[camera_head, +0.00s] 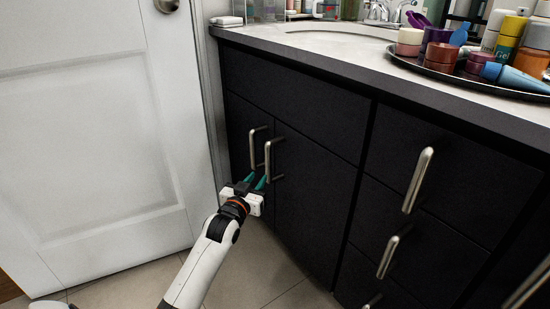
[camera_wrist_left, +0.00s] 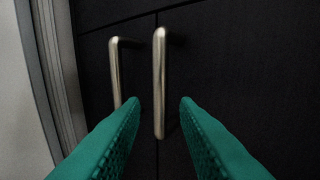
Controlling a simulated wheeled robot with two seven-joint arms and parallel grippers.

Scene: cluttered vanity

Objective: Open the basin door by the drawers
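The black vanity has two basin doors side by side, each with a silver bar handle. The right door (camera_head: 310,205), beside the drawers, has its handle (camera_head: 268,160) near its left edge; the left door's handle (camera_head: 252,147) stands just left of it. Both doors look closed. My left gripper (camera_head: 255,182) is in front of the doors by the lower part of the handles. In the left wrist view its green fingers (camera_wrist_left: 160,105) are open and apart, with the right door's handle (camera_wrist_left: 159,80) between them ahead. Contact cannot be told. My right gripper is not in view.
Drawers with silver handles (camera_head: 418,180) are on the right. A white room door (camera_head: 95,140) stands close on the left. The countertop (camera_head: 300,38) bears a basin and a tray (camera_head: 455,78) crowded with jars and bottles. Tiled floor (camera_head: 250,285) lies below.

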